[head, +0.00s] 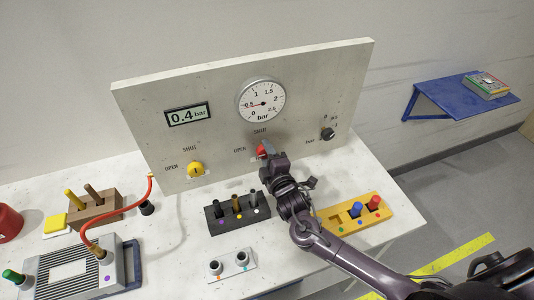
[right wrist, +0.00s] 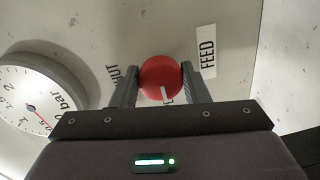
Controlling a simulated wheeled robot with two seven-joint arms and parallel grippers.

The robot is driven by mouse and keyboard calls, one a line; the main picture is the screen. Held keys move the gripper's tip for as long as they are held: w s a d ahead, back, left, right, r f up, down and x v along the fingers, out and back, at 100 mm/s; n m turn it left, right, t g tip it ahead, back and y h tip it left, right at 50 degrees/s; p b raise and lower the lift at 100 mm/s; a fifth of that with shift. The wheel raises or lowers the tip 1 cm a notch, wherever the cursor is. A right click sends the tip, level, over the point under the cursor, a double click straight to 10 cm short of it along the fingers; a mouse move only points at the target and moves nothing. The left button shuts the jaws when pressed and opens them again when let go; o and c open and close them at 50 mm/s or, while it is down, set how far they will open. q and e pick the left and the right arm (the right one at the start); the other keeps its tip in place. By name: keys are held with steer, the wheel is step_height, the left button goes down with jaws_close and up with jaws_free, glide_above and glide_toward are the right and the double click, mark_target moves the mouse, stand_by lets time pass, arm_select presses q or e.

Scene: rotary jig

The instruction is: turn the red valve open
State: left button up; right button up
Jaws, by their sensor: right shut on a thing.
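The red valve (head: 261,150) is a round knob on the upright panel, below the gauge, between OPEN and SHUT lettering. In the right wrist view the red valve (right wrist: 158,72) sits between the two fingers of my right gripper (right wrist: 162,82), which is shut on it. Its white mark points to the bottom of that view, away from the SHUT lettering. In the head view my right gripper (head: 267,152) covers part of the knob. The round gauge (head: 260,101) has its needle near 0.5, and the display (head: 188,114) reads 0.4 bar. My left gripper is not in view.
A yellow valve (head: 196,169) is left on the panel (head: 230,75), and a black knob (head: 327,134) is right. A red hose (head: 120,214) runs to a grey box at left.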

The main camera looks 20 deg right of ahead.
steer(key=shift+f, duration=0.1)
steer(key=o, duration=1)
steer(key=shift+s, duration=0.1)
steer(key=shift+s, duration=0.3)
steer(key=s, duration=0.2)
steer(key=s+b, duration=0.1)
steer(key=s, duration=0.4)
steer(key=shift+d+r+b, duration=0.1)
steer(key=shift+r+b, duration=0.2)
steer(key=shift+b, duration=0.1)
steer(key=shift+s+f, duration=0.1)
steer(key=shift+s, duration=0.05)
